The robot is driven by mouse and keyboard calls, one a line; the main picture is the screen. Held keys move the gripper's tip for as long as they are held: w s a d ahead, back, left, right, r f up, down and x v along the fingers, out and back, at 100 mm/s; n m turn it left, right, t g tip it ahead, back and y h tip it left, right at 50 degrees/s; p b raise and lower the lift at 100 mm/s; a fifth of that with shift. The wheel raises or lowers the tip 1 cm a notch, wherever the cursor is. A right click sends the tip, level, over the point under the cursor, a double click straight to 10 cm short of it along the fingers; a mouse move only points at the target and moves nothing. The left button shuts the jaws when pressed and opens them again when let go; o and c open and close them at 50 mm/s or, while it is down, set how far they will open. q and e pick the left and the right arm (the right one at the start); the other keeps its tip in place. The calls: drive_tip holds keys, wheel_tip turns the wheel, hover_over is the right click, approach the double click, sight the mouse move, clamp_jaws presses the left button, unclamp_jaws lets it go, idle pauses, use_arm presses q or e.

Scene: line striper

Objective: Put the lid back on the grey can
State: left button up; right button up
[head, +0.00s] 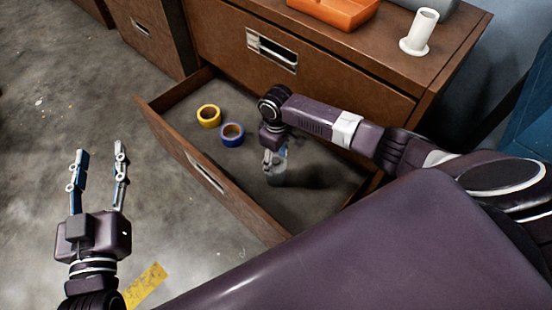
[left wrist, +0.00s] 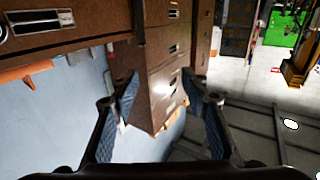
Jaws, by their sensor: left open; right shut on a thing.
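A small grey can (head: 277,178) stands in the open drawer (head: 165,138), partly covered by my right gripper. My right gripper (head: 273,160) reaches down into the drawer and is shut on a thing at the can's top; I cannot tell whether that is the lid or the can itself. No separate lid shows clearly. My left gripper (head: 98,158) is open and empty, out over the floor left of the drawer. Its two spread fingers also show in the left wrist view (left wrist: 163,95), with nothing between them.
A yellow tape roll (head: 209,116) and a blue tape roll (head: 232,134) lie in the drawer, left of my right gripper. An orange tray (head: 335,10) and a white flanged tube (head: 420,34) stand on the brown cabinet top (head: 375,38). The floor on the left is clear.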

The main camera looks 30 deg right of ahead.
use_arm(q)
drive_tip(key=shift+f, duration=0.15)
drive_tip(key=shift+f, duration=0.25)
drive_tip(key=shift+a+f, duration=0.1)
drive_tip(key=shift+f, duration=0.2)
drive_tip(key=shift+a+f+g+y, duration=0.15)
drive_tip(key=shift+f+g+y, duration=0.15)
drive_tip(key=shift+f+g, duration=0.2)
drive_tip(key=shift+s+f, duration=0.15)
drive_tip(key=shift+f, duration=0.05)
drive_tip(key=shift+s+a+f+g+p, duration=0.1)
drive_tip(key=shift+f+g+p, duration=0.3)
drive_tip(key=shift+f, duration=0.25)
idle(0.6)
drive_tip(key=shift+a+f, duration=0.1)
drive_tip(key=shift+f, duration=0.05)
drive_tip(key=shift+s+f, duration=0.1)
drive_tip(key=shift+f, duration=0.15)
